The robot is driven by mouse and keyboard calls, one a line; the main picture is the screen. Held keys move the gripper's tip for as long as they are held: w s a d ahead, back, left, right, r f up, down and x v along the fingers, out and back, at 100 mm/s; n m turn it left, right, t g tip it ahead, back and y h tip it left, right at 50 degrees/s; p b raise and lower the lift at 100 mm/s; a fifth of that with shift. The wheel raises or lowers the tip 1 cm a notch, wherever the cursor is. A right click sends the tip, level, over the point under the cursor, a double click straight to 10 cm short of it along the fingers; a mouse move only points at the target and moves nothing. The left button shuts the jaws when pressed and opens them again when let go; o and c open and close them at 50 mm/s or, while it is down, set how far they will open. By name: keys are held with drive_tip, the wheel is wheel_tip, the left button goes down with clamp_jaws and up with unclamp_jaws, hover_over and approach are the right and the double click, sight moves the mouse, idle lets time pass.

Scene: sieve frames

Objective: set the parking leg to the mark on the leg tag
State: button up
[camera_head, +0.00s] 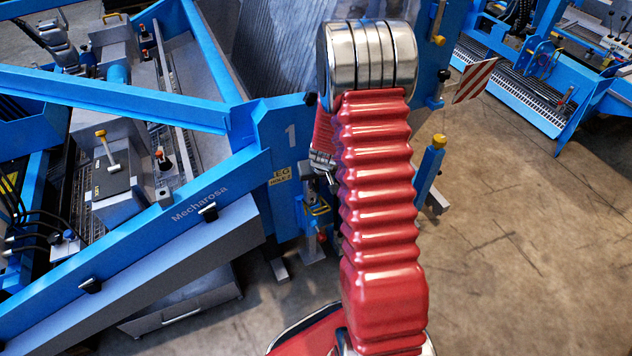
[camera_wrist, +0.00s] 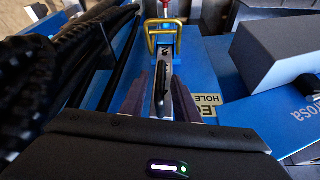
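The parking leg (camera_head: 314,246) stands at the front corner of the blue frame marked 1, its foot on the floor. A yellow loop handle (camera_head: 320,210) is on it. In the wrist view the yellow loop handle (camera_wrist: 164,30) is beyond my fingertips, with a red knob (camera_wrist: 165,3) above it. A grey strip with dark marks (camera_wrist: 162,68) runs between my fingers. The leg tag (camera_head: 281,176) shows "EG" and "HOLE"; its number is too small to read surely. It appears inverted in the wrist view (camera_wrist: 207,103). My gripper (camera_wrist: 161,82) is open, its fingers apart, with nothing visibly clasped.
Black hoses (camera_wrist: 75,55) run close at the left of my gripper in the wrist view. A grey beam (camera_head: 150,272) and blue frame bars lie left of the leg. A blue post with a yellow cap (camera_head: 431,165) stands right. The concrete floor (camera_head: 530,260) at right is clear.

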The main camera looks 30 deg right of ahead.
drive_tip(key=shift+r, duration=0.1)
drive_tip(key=v, duration=1.3)
drive_tip(key=shift+r, duration=0.2)
drive_tip(key=shift+s, duration=0.1)
idle(0.5)
drive_tip(key=s+a+f+g, duration=0.1)
drive_tip(key=s+a+g, duration=0.1)
drive_tip(key=s, duration=0.3)
drive_tip(key=s+a+r+n+t, duration=0.1)
drive_tip(key=s+a+r, duration=0.7)
drive_tip(key=r, duration=0.3)
drive_tip(key=s+a+r+n+t+y, duration=0.1)
drive_tip(key=s+a+r+n+t, duration=0.1)
drive_tip(key=s+a+r, duration=0.6)
wheel_tip(320, 180, up, 4)
drive_tip(key=a, duration=0.2)
drive_tip(key=shift+a+f, duration=0.2)
drive_tip(key=shift+a, duration=0.1)
drive_tip(key=shift+s, duration=0.1)
idle(2.2)
